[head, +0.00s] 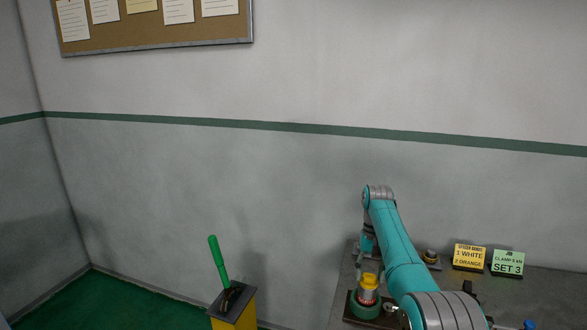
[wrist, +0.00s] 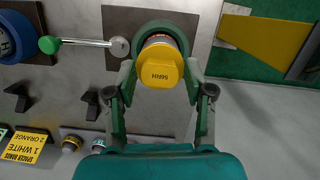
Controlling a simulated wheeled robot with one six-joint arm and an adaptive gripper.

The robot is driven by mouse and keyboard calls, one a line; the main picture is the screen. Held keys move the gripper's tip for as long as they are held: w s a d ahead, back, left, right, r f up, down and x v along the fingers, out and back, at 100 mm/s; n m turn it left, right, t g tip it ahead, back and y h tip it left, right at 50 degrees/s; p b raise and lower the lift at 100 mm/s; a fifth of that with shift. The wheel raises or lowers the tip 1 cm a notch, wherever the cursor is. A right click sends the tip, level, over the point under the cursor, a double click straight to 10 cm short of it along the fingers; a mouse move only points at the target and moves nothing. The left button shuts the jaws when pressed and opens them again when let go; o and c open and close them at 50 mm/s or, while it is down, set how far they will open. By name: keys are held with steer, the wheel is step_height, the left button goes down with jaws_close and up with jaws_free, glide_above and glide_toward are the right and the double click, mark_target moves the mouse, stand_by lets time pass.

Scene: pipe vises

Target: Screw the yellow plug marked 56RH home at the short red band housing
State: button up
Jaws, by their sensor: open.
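The yellow plug (wrist: 160,62) marked 56RH sits upright at the mouth of a housing in a green round vise (wrist: 143,30). It also shows in the head view (head: 369,280). A reddish band on the housing (head: 367,296) shows just below the plug; how deep the plug sits is hard to tell. My gripper (wrist: 160,76) is open, with one finger on each side of the plug. Whether the fingers touch it cannot be told. In the head view, my gripper (head: 368,268) is small and partly hidden above the plug.
A lever with a green knob (wrist: 48,45) reaches left from the vise. A blue ring (wrist: 14,36) stands farther left. Black brackets (wrist: 92,104) and small caps (wrist: 72,144) stand on the bench. Two signs (head: 469,257) (head: 507,263) stand at the back. A yellow pedestal (head: 236,310) has a green-handled lever.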

steer(key=n+h, duration=0.1)
steer(key=n, duration=0.5)
steer(key=shift+c, duration=0.3)
jaws_close()
steer(key=m, duration=0.3)
steer(key=m+y, duration=0.1)
steer(key=m, duration=0.4)
steer(key=shift+f, duration=0.1)
steer(key=shift+o, duration=1.8)
jaws_free()
